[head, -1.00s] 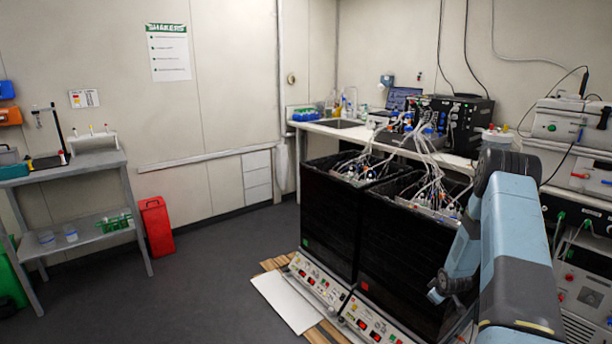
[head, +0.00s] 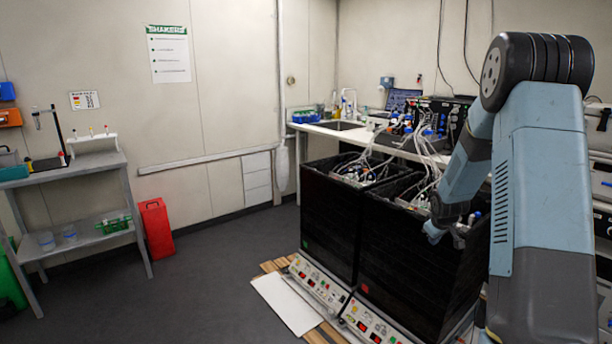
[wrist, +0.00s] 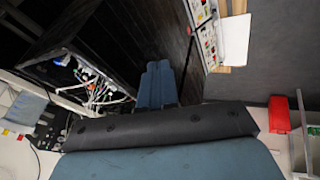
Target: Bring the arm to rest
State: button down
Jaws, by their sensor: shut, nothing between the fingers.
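My arm is bent at the right of the head view, with its black elbow joint high up. Its lower end hangs in front of the right black shaker box (head: 405,262); whether it touches the box I cannot tell. In the wrist view my gripper (wrist: 158,66) shows as two blue-grey fingers side by side, shut and empty. The dark box wall shows beside the fingers in that view, with tubing and vessels in an open top (wrist: 95,80). In the head view the fingers are too small to make out clearly.
A left black box (head: 325,220) stands beside the right one, with control panels (head: 320,288) at their feet. A bench (head: 400,150) with a sink and instruments runs behind. A grey shelf table (head: 75,175) and a red container (head: 156,228) stand left. The floor between is clear.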

jog(key=s+a+r+m, duration=0.1)
jog(key=s+a+r, duration=0.4)
jog(key=s+r, duration=0.4)
jog(key=s+a+r+m, duration=0.2)
jog(key=s+a+r, duration=0.4)
jog(key=r, duration=0.6)
jog(key=s+a+r, duration=0.2)
jog(key=s, duration=0.6)
jog(key=s+a+r+m+y, duration=0.1)
jog(key=s+a+r, duration=0.1)
jog(key=s, duration=0.7)
jog(key=s+a+r+m, duration=0.1)
jog(key=s+a, duration=0.3)
jog(key=s, duration=0.5)
jog(key=shift+s+r+y, duration=0.2)
jog(key=shift+r+y, duration=0.2)
jog(key=shift+r, duration=0.35)
jog(key=c, duration=1.8)
grip_release()
jog(key=shift+c, duration=0.2)
